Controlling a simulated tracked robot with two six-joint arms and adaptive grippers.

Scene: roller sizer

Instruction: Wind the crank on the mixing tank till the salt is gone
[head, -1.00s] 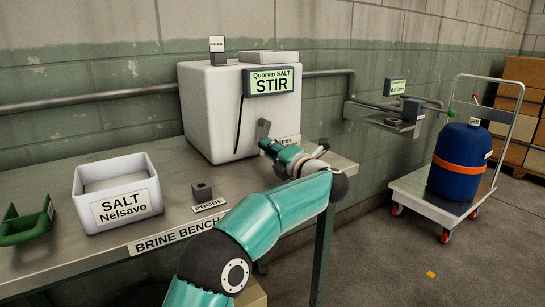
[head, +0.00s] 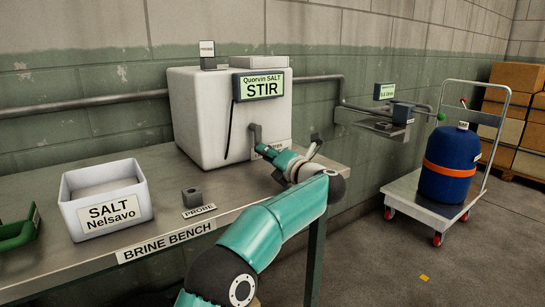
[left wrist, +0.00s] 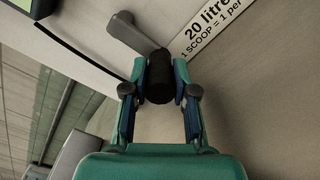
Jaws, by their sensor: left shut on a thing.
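The white mixing tank (head: 200,115) stands at the back of the brine bench, with a lit sign (head: 262,86) reading "Quorvin SALT STIR". Its grey crank arm (head: 255,134) is on the front face, partly hidden by my gripper in the head view. My left gripper (head: 263,150) is at the crank. In the left wrist view the left gripper (left wrist: 160,88) is shut on the black crank knob (left wrist: 159,72), a finger on each side. The grey crank arm (left wrist: 130,34) runs up and left from the knob there. The tank's inside is hidden. My right gripper is not in view.
A pipe and shelf (head: 385,127) run along the wall. A trolley (head: 410,203) with a blue drum (head: 447,190) stands right.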

